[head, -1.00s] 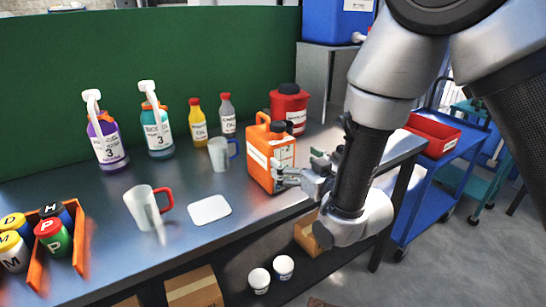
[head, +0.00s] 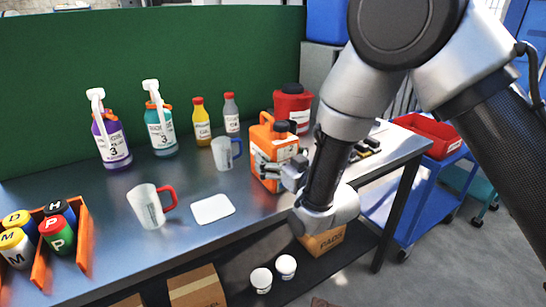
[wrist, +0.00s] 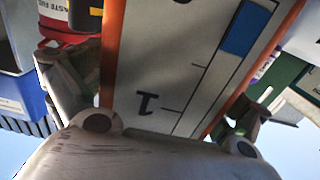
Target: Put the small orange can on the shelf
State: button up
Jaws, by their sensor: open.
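The small orange can (head: 262,155) stands upright on the grey workbench (head: 110,215), toward its right end. It has a dark cap and a white label. My gripper (head: 285,174) is open at the can's right front side and covers part of it. In the wrist view the can's label (wrist: 185,65) fills the middle, with one finger on each side of the can; I cannot tell whether either touches. A dark lower shelf (head: 225,292) lies under the bench, holding two white-lidded jars (head: 274,274) and cardboard boxes (head: 197,288).
A red canister (head: 292,103) stands close behind the can. A white mug (head: 222,153), a red-handled mug (head: 146,207) and a white pad (head: 212,208) lie to the left. Spray bottles (head: 111,140) stand farther back. A blue cart (head: 412,215) with a red tray (head: 430,133) is at right.

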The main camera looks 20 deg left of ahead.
jog(key=c, duration=1.5)
jog(key=shift+c, duration=0.6)
jog(key=shift+r, duration=0.15)
